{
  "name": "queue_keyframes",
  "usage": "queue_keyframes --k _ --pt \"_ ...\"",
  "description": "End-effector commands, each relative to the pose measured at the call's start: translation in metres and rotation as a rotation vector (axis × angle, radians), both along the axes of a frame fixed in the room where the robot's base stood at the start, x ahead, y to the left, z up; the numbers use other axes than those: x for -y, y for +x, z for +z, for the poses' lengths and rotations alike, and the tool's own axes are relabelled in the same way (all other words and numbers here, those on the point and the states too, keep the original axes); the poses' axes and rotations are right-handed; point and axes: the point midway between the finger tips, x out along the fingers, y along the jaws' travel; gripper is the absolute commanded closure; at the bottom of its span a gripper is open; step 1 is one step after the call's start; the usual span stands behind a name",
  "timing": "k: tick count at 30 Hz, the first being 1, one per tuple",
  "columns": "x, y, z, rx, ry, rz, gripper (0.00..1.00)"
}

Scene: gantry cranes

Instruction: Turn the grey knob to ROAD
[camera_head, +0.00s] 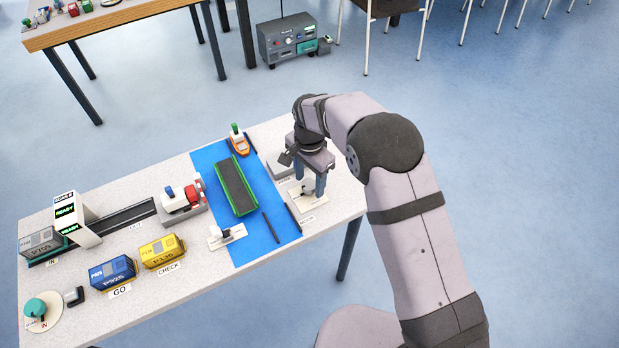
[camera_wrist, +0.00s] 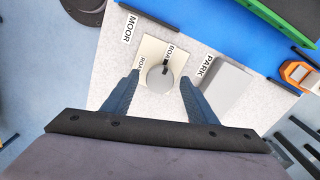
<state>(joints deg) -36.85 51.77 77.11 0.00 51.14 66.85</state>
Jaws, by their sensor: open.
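The grey knob (camera_wrist: 159,80) sits on a cream plate (camera_wrist: 150,48) in the wrist view. The plate carries a ROAD label (camera_wrist: 141,69) to the knob's left and a BOAT label (camera_wrist: 170,53) above it. A dark mark on the knob's upper edge points toward BOAT. My gripper (camera_wrist: 160,77) is open, with one blue finger on each side of the knob; I cannot tell whether either touches it. In the head view, my gripper (camera_head: 308,186) points down over the plate at the table's right end, mostly hiding the knob.
A grey block (camera_wrist: 219,84) by the PARK label is close to the right finger. The blue strip (camera_head: 262,222) carries a green barge (camera_head: 237,188) and an orange boat (camera_head: 239,145). Blue (camera_head: 112,271) and yellow (camera_head: 162,252) containers and a teal knob (camera_head: 35,307) stand farther left.

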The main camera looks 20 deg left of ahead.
Motion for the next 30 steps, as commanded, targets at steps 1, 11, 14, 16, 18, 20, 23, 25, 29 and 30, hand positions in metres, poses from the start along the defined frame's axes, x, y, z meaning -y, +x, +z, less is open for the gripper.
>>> queue_keyframes --k 1,11,14,16,18,20,23,25,29,30 --pt "0.0002 -0.0002 -0.0011 -0.001 -0.001 0.0 0.47" --pt "0.0 0.0 -0.0014 0.0 0.0 0.0 0.71" --pt "0.0001 -0.0001 -0.0013 0.0 0.0 0.0 0.89" --pt "0.0001 -0.0001 -0.0012 0.0 0.0 0.0 0.89" --pt "0.0001 -0.0001 -0.0011 0.0 0.0 0.002 0.89" --pt "0.0001 0.0001 -0.0011 0.0 0.0 0.007 0.88" --pt "0.0001 0.0001 -0.001 0.0 0.0 0.024 0.88" --pt "0.0001 0.0002 -0.001 0.0 0.0 0.045 0.88" --pt "0.0 0.0004 -0.001 0.0 0.0 0.104 0.88" --pt "0.0 0.0004 -0.001 0.0 0.0 0.129 0.88"
